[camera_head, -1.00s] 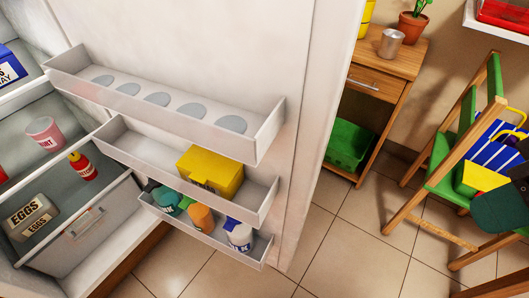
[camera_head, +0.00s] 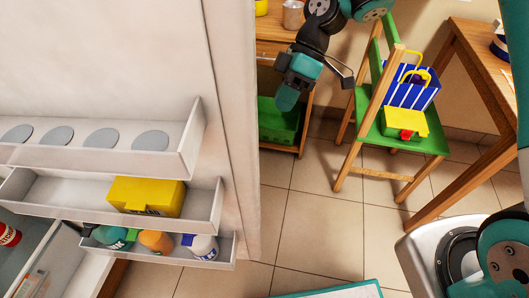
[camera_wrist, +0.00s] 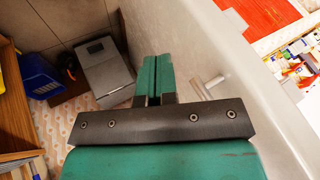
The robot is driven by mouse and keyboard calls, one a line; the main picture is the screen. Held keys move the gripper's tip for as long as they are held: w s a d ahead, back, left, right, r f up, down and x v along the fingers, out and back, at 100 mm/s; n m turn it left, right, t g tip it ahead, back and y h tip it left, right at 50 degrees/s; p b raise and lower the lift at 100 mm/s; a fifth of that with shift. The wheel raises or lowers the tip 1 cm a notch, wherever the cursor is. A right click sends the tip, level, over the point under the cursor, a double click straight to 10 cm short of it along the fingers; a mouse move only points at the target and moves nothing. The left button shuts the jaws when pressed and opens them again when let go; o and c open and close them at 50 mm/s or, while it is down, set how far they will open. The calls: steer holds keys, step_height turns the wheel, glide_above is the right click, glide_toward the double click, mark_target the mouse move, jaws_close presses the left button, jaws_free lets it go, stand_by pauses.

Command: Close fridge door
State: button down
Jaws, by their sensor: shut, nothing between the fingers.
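The fridge door (camera_head: 120,50) stands open at the left in the head view, its inner side facing me. Its racks hold a yellow box (camera_head: 146,197) and several bottles. Part of the fridge interior (camera_head: 35,230) shows at the lower left. My gripper (camera_head: 287,100) is shut and empty, to the right of the door's free edge in the picture. In the wrist view, its teal fingers (camera_wrist: 152,76) lie together, beside a pale panel with a bar handle (camera_wrist: 213,84), which looks like the door's outer face. I cannot tell whether they touch it.
A wooden table (camera_head: 470,130) stands at the right. Tiled floor (camera_head: 305,225) is clear between.

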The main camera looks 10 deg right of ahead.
steer(key=s+a+f, duration=0.5)
steer(key=s+f, duration=0.2)
steer(key=f, duration=0.1)
steer(key=shift+s+a+f+b, duration=0.2)
steer(key=shift+s+f+b, duration=0.1)
steer(key=shift+b, duration=0.1)
